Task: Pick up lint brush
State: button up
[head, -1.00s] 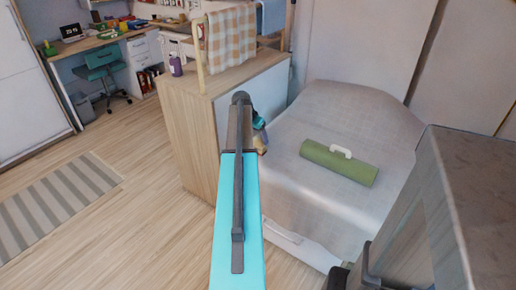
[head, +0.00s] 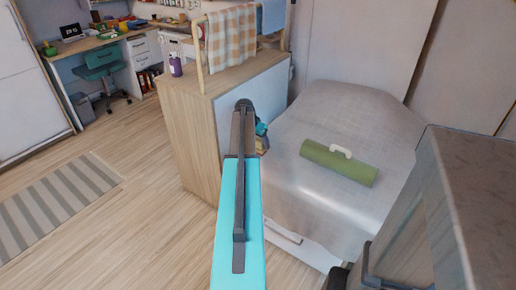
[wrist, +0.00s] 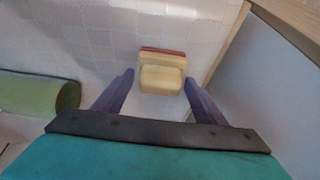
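What looks like the lint brush (wrist: 161,75), a cream block with a red strip along its far edge, lies on the pale bed cover in the wrist view. My gripper (wrist: 158,88) is open, with its two purple fingers spread to the left and right of the block. I see gaps on both sides, so the fingers do not appear to touch it. In the head view my own arm hides most of this spot; only a small teal and tan patch shows beside the arm.
A green roll (head: 339,163) with a white handle lies on the bed (head: 330,225); it also shows at the left in the wrist view (wrist: 40,92). A wooden cabinet (head: 190,140) with a rail and towels borders the bed. The bed's far part is clear.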

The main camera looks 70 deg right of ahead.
aim_at(258, 140)
jog(key=c, duration=1)
jog(key=shift+o, duration=0.2)
jog(key=shift+r, duration=0.1)
jog(key=shift+r, duration=0.5)
jog(key=shift+s+a+r, duration=0.1)
jog(key=shift+r, duration=0.5)
jog(key=shift+s+a+r, duration=0.1)
jog(key=shift+r, duration=0.5)
jog(key=s+a+r, duration=0.1)
jog(key=s+a, duration=0.7)
jog(key=a, duration=0.4)
jog(key=shift+s+a+r, duration=0.2)
jog(key=shift+s+a, duration=0.1)
jog(key=shift+a, duration=0.1)
